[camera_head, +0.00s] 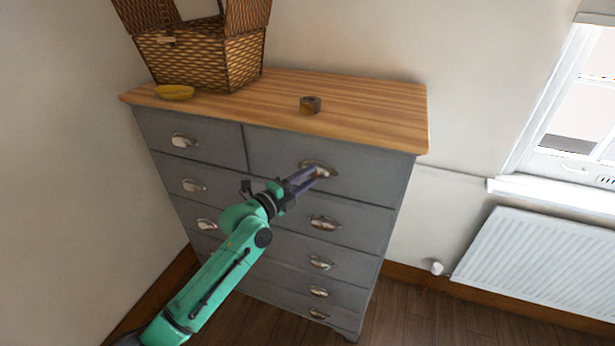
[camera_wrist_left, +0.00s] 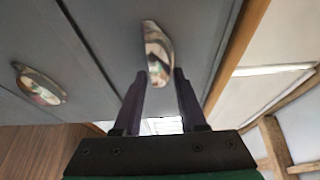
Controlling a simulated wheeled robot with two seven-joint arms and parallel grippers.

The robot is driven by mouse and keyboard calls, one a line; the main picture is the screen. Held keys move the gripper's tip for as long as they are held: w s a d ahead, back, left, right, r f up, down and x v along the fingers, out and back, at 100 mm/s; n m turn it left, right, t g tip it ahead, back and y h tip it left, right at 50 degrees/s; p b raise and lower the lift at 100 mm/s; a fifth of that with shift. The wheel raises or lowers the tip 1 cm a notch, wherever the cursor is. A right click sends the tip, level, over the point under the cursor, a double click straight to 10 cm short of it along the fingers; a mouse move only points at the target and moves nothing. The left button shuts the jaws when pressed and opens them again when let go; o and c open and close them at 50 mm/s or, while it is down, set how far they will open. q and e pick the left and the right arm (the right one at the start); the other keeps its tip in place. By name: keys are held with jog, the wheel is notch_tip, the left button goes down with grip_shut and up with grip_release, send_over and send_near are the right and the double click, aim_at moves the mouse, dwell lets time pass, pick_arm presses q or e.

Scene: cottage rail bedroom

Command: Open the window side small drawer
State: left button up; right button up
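The window side small drawer (camera_head: 274,150) is the top right one in the grey dresser (camera_head: 401,180). Its front looks flush with the dresser. Its metal cup handle (camera_head: 319,168) is in the middle of the front, and the handle also shows in the left wrist view (camera_wrist_left: 156,52). My left gripper (camera_head: 313,174) is at this handle, its purple fingers apart. In the left wrist view the fingertips (camera_wrist_left: 159,72) lie on either side of the handle's near end. Whether they touch it cannot be told. My right gripper is not in view.
A wicker basket (camera_head: 200,62), a yellow dish (camera_head: 174,92) and a small brown object (camera_head: 310,105) stand on the wooden dresser top (camera_head: 375,108). Other drawers have similar handles. A white radiator (camera_head: 540,262) is under the window (camera_head: 580,120) at right.

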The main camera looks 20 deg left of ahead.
pick_arm(q)
grip_shut()
jog(key=shift+f, duration=0.1)
